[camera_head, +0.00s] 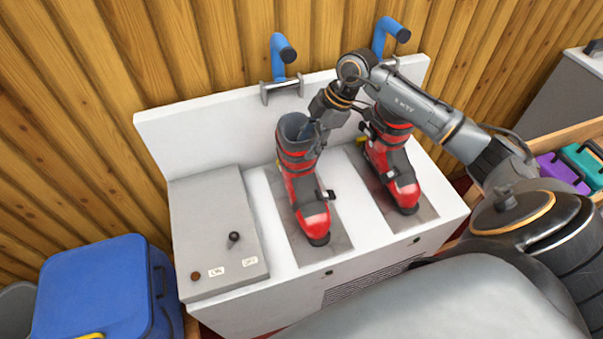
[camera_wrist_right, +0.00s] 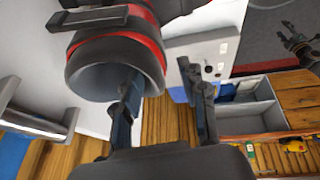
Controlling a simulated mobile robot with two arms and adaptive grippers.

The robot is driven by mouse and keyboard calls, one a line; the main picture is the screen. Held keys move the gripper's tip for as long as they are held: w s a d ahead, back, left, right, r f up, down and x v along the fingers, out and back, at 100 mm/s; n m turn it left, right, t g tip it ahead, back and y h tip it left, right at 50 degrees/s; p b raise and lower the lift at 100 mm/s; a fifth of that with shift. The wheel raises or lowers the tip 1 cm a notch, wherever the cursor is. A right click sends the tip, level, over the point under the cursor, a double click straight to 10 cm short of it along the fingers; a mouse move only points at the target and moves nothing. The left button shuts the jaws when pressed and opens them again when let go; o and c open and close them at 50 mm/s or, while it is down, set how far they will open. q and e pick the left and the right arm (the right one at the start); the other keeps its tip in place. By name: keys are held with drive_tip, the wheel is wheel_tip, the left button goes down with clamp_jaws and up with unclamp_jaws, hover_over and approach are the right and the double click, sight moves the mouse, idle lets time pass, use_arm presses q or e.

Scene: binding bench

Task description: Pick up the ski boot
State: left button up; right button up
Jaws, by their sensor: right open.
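Two red, black and grey ski boots stand upright on a white bench; one is the left boot (camera_head: 307,190), the other the right boot (camera_head: 393,165). My right gripper (camera_head: 317,132) is at the top of the left boot's cuff, on its right side. In the right wrist view, the boot's round cuff opening (camera_wrist_right: 88,72) is at upper left. The fingers of my right gripper (camera_wrist_right: 160,85) are apart, one overlapping the cuff opening, the other clear to its right. Whether a finger is inside the cuff or touching it, I cannot tell.
The white bench (camera_head: 265,215) has a grey control box (camera_head: 215,225) at left and blue-handled clamps (camera_head: 283,60) behind the boots. A blue case (camera_head: 95,290) stands at lower left. Purple and teal cases (camera_head: 562,175) are at far right. A wooden wall (camera_head: 120,60) closes the back.

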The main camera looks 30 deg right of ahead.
drive_tip(key=shift+x, duration=1.35)
drive_tip(key=shift+w, duration=0.1)
clamp_jaws()
drive_tip(key=shift+w+r, duration=0.1)
drive_tip(key=shift+r, duration=0.1)
drive_tip(key=shift+r, duration=0.1)
